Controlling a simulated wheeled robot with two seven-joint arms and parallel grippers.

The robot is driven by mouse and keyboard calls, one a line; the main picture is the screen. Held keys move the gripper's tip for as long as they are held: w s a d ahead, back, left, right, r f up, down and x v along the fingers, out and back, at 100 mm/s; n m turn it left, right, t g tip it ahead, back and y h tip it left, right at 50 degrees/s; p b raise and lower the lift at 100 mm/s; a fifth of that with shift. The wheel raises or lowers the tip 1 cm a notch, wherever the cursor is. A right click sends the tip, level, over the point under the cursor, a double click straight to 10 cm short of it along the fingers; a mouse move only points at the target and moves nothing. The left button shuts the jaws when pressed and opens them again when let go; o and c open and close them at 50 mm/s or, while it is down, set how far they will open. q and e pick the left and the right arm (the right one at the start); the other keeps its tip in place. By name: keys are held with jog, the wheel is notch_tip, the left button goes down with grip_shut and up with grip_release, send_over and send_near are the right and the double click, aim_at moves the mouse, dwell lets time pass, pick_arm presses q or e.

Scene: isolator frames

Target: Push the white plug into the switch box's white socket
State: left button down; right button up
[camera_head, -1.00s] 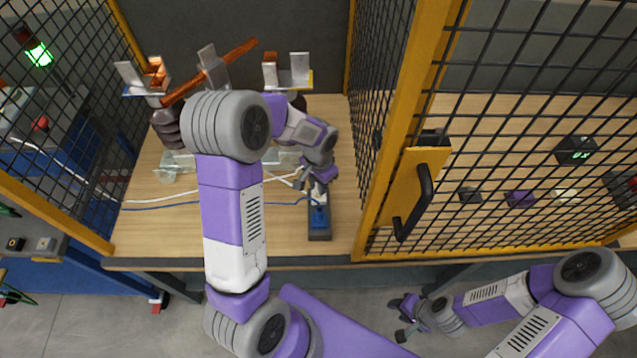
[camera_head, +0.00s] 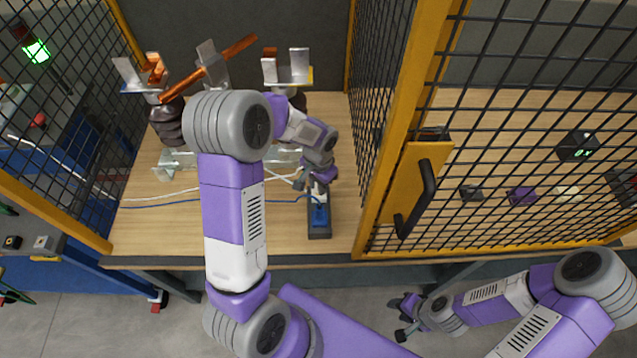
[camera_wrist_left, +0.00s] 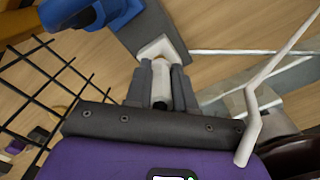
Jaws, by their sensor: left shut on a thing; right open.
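The switch box (camera_head: 319,233) is a narrow dark block on the wooden table, inside the yellow-framed cage. A blue plug-like part (camera_head: 319,214) sits on it and also shows in the left wrist view (camera_wrist_left: 112,12). My left gripper (camera_head: 317,185) is over the box's far end. In the left wrist view its fingers (camera_wrist_left: 162,82) are shut on the white plug (camera_wrist_left: 160,70). The plug's front meets the white socket (camera_wrist_left: 158,47) on the box; how deep it sits I cannot tell. My right gripper (camera_head: 402,318) is open and empty, outside the cage, below the table edge.
A yellow mesh door (camera_head: 412,190) with a black handle stands right of the box. Insulators with a copper bar (camera_head: 215,68) stand at the back. White and blue cables (camera_head: 160,203) cross the table's left side.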

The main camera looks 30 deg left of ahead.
pick_arm(q)
jog(key=shift+f+b, duration=0.55)
jog(key=shift+f, duration=0.25)
jog(key=c, duration=0.9)
grip_release()
jog(key=shift+r, duration=0.15)
notch_tip(320, 180, up, 7)
jog(key=shift+r+p, duration=0.2)
jog(key=shift+p, duration=0.9)
